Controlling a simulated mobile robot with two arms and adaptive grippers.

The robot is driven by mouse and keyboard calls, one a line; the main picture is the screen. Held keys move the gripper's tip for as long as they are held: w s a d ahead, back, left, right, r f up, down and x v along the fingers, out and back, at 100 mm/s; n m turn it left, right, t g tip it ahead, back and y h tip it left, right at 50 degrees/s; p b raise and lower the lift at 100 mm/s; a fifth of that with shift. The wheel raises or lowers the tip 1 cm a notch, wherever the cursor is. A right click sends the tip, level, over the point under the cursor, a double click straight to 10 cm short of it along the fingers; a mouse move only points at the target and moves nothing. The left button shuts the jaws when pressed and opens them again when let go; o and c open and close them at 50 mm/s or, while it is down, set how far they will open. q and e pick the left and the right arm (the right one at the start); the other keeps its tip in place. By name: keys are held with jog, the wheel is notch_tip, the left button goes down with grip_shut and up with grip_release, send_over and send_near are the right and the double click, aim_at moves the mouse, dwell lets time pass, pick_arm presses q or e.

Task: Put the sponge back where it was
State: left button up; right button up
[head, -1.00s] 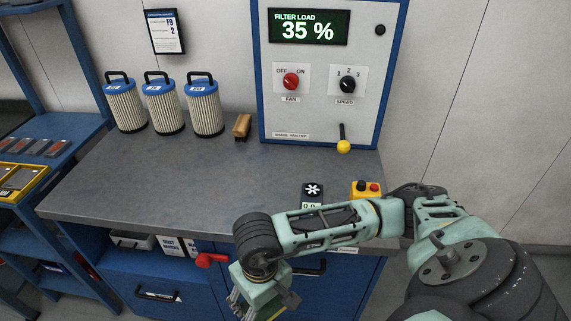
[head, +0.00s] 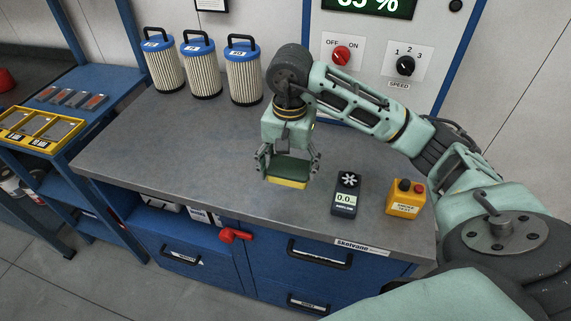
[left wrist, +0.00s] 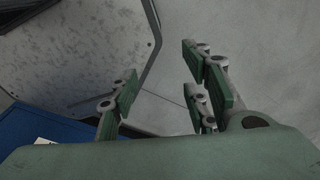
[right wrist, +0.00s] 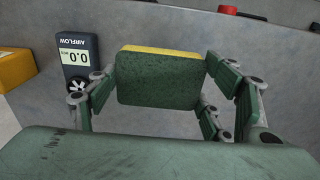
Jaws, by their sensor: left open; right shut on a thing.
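The sponge, green with a yellow layer, is held in my right gripper (head: 287,168) above the worktop. In the head view its yellow edge (head: 287,183) shows below the fingers. In the right wrist view the sponge's green face (right wrist: 158,82) fills the space between the fingers, with the yellow layer along its far edge. My right gripper is shut on it. My left gripper (left wrist: 160,95) is open and empty in the left wrist view, over the floor near a blue cabinet edge; it is out of the head view.
On the grey worktop (head: 180,140), an airflow meter (head: 346,193) and a yellow button box (head: 405,198) stand right of the gripper. Several blue-capped filters, one here (head: 243,72), stand at the back left. The worktop's left middle is clear.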

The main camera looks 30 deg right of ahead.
aim_at(288, 160)
jog(key=w, duration=0.1)
jog(key=w+d+f+p, duration=0.1)
jog(key=w+d+f, duration=0.1)
jog(key=shift+w, duration=0.2)
jog(key=shift+w+d+f+p, duration=0.35)
jog(key=shift+w+d+f, duration=0.15)
jog(key=shift+w, duration=0.2)
jog(key=shift+w+d+f+p, duration=0.3)
jog(key=shift+w+d+f, duration=0.05)
jog(key=shift+w+f, duration=0.45)
notch_tip(288, 160, down, 4)
jog(key=shift+r+p, duration=0.15)
jog(key=shift+p, duration=0.7)
jog(key=shift+f, duration=0.25)
jog(key=o, duration=0.7)
jog(key=shift+c, duration=0.2)
jog(key=o, duration=0.4)
jog(key=shift+c, duration=0.2)
jog(key=shift+r, duration=0.1)
pick_arm(q)
jog(key=r, duration=0.2)
jog(key=w+r, duration=0.1)
jog(key=r, duration=0.1)
jog(key=shift+d+r, duration=0.2)
